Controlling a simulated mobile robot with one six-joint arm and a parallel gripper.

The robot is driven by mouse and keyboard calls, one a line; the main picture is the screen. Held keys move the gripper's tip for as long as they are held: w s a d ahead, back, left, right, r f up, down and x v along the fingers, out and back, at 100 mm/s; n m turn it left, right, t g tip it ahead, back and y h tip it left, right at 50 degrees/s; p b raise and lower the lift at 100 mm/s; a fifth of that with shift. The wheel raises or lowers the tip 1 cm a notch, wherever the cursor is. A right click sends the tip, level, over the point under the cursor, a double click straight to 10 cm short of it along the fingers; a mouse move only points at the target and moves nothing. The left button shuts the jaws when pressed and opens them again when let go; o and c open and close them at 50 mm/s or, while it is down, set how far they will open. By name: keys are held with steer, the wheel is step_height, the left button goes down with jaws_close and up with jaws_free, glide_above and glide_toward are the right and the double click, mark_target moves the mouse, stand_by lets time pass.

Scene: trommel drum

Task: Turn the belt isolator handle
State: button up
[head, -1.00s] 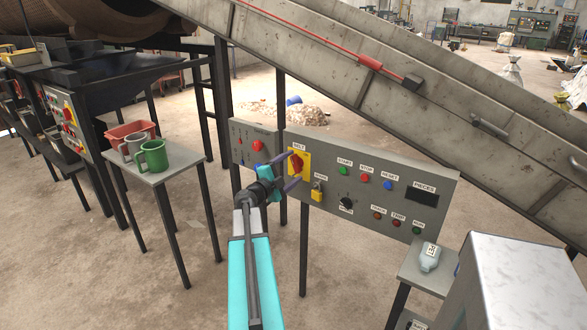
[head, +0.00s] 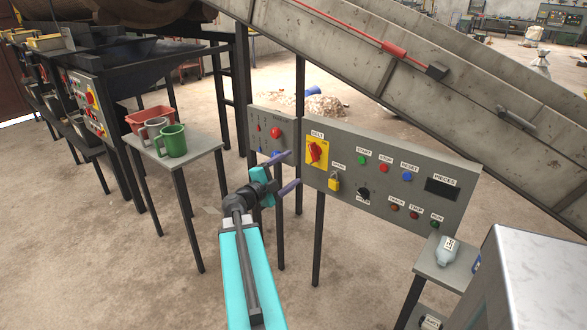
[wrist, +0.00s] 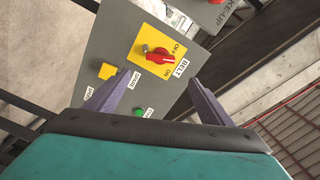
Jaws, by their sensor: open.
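The belt isolator is a red handle (head: 315,153) on a yellow plate on the grey control panel, under a BELT label. In the head view it looks close to upright with a slight tilt. The wrist view shows the red handle (wrist: 160,57) beyond and between the fingertips, with OFF and ON marks on the plate. I cannot tell exactly which mark it points to. My gripper (head: 293,168) is open and empty. Its two purple fingers are left of the handle in the head view and look apart from it. They also show in the wrist view (wrist: 162,80).
Push buttons and a knob (head: 362,192) lie farther right. A side table (head: 207,145) with mugs and a red bin stands left. A small shelf with a bottle (head: 447,250) stands right. The conveyor (head: 400,90) slopes behind.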

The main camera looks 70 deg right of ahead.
steer(key=shift+a, duration=0.15)
steer(key=shift+w, duration=0.1)
steer(key=c, duration=0.7)
steer(key=shift+w+t, duration=0.3)
steer(key=c, duration=0.7)
steer(key=shift+w+r+t+h, duration=0.45)
steer(key=shift+w+t, duration=0.15)
steer(key=shift+w, duration=0.15)
jaws_close()
steer(key=s+d+n+t+y+p, duration=0.1)
steer(key=s+d+n+t+p, duration=0.1)
steer(key=s+p, duration=1)
steer(key=shift+r+n+p, duration=0.3)
steer(key=shift+r+p, duration=0.05)
steer(key=shift+p, duration=3.55)
